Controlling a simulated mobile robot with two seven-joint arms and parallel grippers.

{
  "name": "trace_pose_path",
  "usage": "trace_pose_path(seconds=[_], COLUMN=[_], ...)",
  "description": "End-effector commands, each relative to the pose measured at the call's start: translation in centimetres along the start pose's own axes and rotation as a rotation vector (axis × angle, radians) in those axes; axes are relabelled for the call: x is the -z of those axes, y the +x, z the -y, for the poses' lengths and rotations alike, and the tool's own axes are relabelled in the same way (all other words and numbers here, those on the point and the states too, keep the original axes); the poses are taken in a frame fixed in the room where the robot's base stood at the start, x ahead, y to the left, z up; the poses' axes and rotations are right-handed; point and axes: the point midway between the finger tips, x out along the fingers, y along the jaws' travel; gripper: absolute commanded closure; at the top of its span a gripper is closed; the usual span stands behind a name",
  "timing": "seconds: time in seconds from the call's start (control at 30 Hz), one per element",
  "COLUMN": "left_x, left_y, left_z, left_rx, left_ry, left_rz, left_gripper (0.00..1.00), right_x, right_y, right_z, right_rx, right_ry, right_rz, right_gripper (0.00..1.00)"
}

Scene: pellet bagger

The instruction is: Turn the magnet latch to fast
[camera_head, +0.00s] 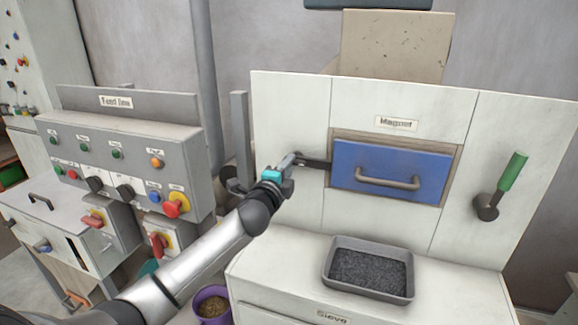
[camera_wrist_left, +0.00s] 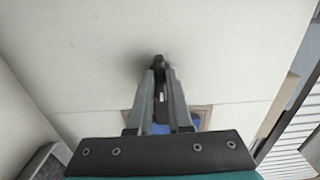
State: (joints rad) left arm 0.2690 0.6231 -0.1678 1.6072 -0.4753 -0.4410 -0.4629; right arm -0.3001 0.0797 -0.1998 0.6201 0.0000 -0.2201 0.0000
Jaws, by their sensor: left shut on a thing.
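The magnet latch (camera_head: 318,163) is a dark bar on the white cabinet front, at the left edge of the blue magnet drawer (camera_head: 415,163). It lies nearly level and its right end reaches the drawer's frame. My left gripper (camera_head: 298,158) is shut on the latch at its left part. In the left wrist view, the left gripper's two grey fingers (camera_wrist_left: 160,88) close together on the dark latch (camera_wrist_left: 159,62), and most of the latch is hidden by them. The drawer sits flush in its frame, with a bar handle on its front. My right gripper is not in view.
A grey tray (camera_head: 328,284) of dark granules stands on the ledge below the drawer. A green-handled lever (camera_head: 513,171) is on the right. A control box (camera_head: 130,140) with buttons stands on the left.

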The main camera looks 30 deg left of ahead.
Motion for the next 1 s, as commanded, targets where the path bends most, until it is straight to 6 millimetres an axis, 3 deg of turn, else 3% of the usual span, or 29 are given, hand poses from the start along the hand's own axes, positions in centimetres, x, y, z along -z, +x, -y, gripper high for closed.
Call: trace_pose_path(seconds=[0.03, 0.3, 0.67, 1.0], left_x=[0.0, 0.0, 0.0, 0.1], left_y=[0.0, 0.0, -0.5, -4.9], left_z=[-0.1, 0.0, 0.0, -0.1], left_rx=[-0.002, -0.001, 0.0, -0.002], left_ry=[-0.005, -0.002, 0.0, 0.0], left_rz=[0.0, 0.0, -0.001, -0.003], left_gripper=[0.81, 0.53, 0.53, 0.53], right_x=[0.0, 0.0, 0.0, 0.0], right_y=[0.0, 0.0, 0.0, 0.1], right_z=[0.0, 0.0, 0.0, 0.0], right_rx=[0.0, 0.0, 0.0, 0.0], right_ry=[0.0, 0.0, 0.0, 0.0], right_rz=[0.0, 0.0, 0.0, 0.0], right_gripper=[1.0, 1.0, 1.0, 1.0])
